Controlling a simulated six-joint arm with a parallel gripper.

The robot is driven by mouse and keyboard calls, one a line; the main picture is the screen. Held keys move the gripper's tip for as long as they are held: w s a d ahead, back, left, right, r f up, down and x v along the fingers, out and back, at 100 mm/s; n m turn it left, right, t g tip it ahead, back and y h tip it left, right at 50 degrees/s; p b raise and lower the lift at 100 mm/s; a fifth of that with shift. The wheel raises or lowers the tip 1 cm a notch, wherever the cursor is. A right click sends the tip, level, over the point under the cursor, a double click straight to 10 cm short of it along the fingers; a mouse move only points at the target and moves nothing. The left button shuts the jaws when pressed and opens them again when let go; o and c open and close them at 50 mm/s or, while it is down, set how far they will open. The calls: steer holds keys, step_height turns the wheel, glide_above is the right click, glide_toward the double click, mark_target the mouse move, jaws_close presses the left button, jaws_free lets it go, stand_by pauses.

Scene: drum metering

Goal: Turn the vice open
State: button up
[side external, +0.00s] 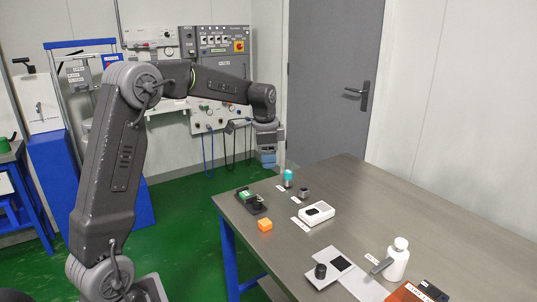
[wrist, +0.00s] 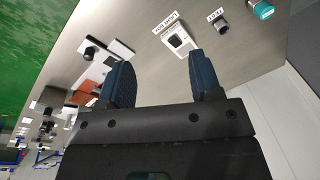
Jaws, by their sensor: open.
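My gripper (side external: 267,160) hangs above the far left corner of the table, pointing down, apart from everything on it. In the wrist view its two blue fingers (wrist: 160,78) are spread with nothing between them. A low black fixture with a green part (side external: 252,200) sits near the table's left edge, below my gripper; it may be the vice, but it is too small to be sure. A small dark grey block (side external: 304,193) stands to its right; it also shows in the wrist view (wrist: 222,27). I cannot make out a vice handle.
A teal-topped item (side external: 288,177), a white box with a dark top (side external: 316,212) and an orange cube (side external: 264,225) stand nearby. A white base with a black knob (side external: 325,271) and a white bottle (side external: 397,262) are nearer. The table's right part (side external: 430,215) is clear.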

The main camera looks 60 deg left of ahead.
steer(key=s+d+r+n, duration=0.1)
steer(key=s+d+r, duration=0.2)
steer(key=d, duration=0.2)
steer(key=shift+s+d+t, duration=0.15)
steer(key=shift+s+t, duration=0.05)
steer(key=shift+t, duration=0.2)
steer(key=shift+r, duration=0.1)
steer(key=shift+w, duration=0.1)
steer(key=shift+c, duration=0.7)
steer(key=shift+g, duration=0.7)
steer(key=w+a+f, duration=0.1)
steer(key=a+f, duration=0.1)
steer(key=a, duration=0.1)
steer(key=w+a+f, duration=0.2)
steer(key=a, duration=0.1)
steer(key=w+a+f, duration=0.2)
steer(key=a, duration=0.1)
steer(key=shift+a+f, duration=0.1)
steer(key=shift+a, duration=0.05)
steer(key=shift+c, duration=0.7)
steer(key=m, duration=0.1)
glide_above(258, 201)
step_height(258, 201, down, 7)
steer(key=shift+g+h, duration=0.4)
step_height(258, 201, down, 14)
steer(key=shift+a+r, duration=0.1)
steer(key=shift+c, duration=0.2)
steer(key=c, duration=0.6)
